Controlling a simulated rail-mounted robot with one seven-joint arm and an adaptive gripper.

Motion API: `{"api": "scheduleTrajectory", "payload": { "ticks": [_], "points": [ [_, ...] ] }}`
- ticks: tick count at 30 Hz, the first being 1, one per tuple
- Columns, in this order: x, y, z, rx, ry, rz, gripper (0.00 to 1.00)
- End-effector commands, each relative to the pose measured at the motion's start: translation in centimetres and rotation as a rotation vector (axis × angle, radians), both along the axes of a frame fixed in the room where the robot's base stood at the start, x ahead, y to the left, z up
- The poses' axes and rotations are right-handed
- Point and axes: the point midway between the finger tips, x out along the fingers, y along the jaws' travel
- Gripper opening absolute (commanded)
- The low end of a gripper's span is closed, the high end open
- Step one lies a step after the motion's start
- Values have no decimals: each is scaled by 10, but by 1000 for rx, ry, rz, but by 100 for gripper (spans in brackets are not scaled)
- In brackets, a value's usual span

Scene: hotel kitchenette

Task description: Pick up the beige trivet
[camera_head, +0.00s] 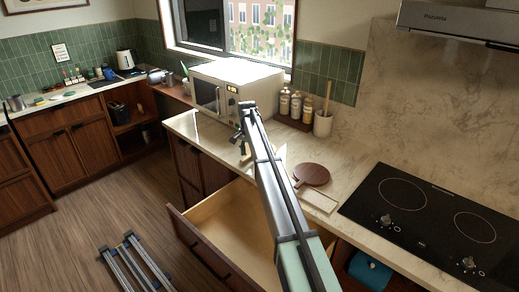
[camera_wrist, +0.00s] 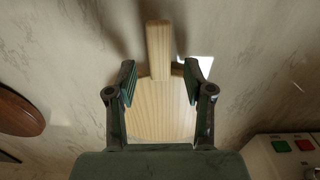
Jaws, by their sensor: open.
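The beige trivet (camera_wrist: 160,108) is a pale wooden paddle with a short handle, lying on the marble counter in the wrist view. Its handle points to the top of that view. My gripper (camera_wrist: 160,72) is open above it, with one finger over each side of the trivet near the base of the handle. In the head view my gripper (camera_head: 243,147) is over the counter in front of the microwave, and my arm hides most of the trivet.
A dark brown round board (camera_head: 311,174) lies to the right, also in the wrist view (camera_wrist: 18,112). A pale rectangular slab (camera_head: 319,201) lies beside it. The microwave (camera_head: 233,88) stands close behind. An open drawer (camera_head: 215,228) juts out below. The cooktop (camera_head: 425,215) is further right.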

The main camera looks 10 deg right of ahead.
Motion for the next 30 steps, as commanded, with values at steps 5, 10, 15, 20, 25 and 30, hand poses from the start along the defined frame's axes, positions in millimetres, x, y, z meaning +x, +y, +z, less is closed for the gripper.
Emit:
{"api": "scheduleTrajectory", "payload": {
  "ticks": [5, 10, 15, 20, 25, 30],
  "points": [
    [0, 0, -12, 0, -1, 1, 52],
    [0, 0, -12, 0, -1, 1, 52],
    [0, 0, -12, 0, -1, 0, 0],
    [0, 0, -11, 0, -1, 0, 0],
    [0, 0, -11, 0, -1, 0, 0],
    [1, 0, -7, 0, -3, 0, 0]
  ]
}}
